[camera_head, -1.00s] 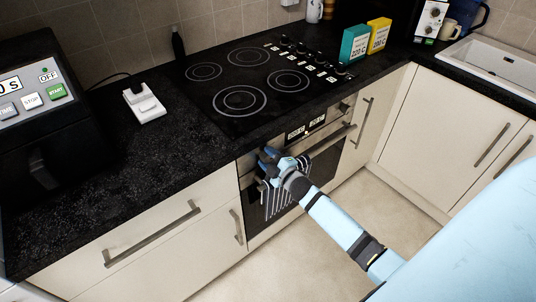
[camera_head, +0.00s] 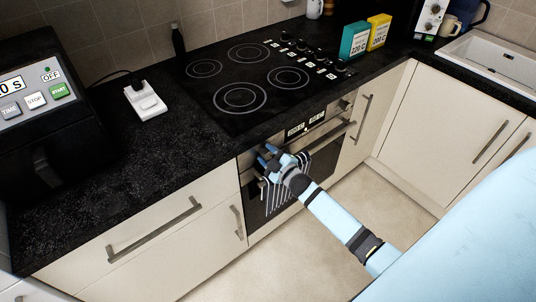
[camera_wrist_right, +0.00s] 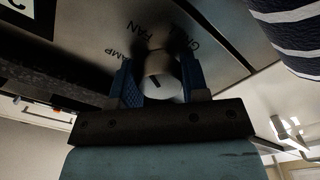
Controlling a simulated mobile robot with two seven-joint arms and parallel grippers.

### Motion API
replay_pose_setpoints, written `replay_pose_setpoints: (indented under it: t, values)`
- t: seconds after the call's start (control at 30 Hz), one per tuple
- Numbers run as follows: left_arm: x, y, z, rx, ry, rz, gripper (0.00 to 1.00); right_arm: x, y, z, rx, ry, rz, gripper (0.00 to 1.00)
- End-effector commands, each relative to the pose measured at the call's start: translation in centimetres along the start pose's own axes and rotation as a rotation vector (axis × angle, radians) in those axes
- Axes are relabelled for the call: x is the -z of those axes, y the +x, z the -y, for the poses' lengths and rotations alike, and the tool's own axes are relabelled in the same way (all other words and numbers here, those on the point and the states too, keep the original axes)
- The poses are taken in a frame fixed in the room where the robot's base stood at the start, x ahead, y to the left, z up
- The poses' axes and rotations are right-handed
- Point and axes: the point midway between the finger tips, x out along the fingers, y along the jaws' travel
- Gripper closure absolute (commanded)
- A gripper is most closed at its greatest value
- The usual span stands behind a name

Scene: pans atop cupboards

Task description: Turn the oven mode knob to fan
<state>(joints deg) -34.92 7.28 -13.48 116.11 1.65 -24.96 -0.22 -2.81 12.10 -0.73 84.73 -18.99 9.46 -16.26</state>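The oven (camera_head: 285,190) is under the hob, with its control strip along the top. My right gripper (camera_head: 265,155) is at the left end of that strip and covers the mode knob in the head view. In the right wrist view, the pale round knob (camera_wrist_right: 163,78), with a short dark mark, sits between the two blue fingers of my right gripper (camera_wrist_right: 160,82). The fingers stand apart on either side of it; firm contact cannot be made out. The labels FAN, GRILL and a partly hidden "AMP" show around the knob. My left gripper is out of view.
A striped towel (camera_head: 283,184) hangs on the oven handle (camera_head: 333,137), close to my right gripper. The black worktop (camera_head: 130,180) overhangs the oven front. Cupboard doors (camera_head: 455,140) and handles are on both sides. The floor in front is clear.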

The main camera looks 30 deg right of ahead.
Motion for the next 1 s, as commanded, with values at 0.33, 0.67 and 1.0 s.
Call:
replay_pose_setpoints:
  t: [0.33,0.67,1.0]
  values:
    - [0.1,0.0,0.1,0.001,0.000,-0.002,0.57,0.0,0.0,0.0,0.000,-0.001,0.000,0.33]
    - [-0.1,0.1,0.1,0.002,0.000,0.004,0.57,-0.1,-3.8,0.1,0.003,-0.001,0.002,0.33]
    - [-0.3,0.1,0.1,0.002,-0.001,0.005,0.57,-0.1,-11.3,0.1,0.002,-0.001,0.001,0.33]
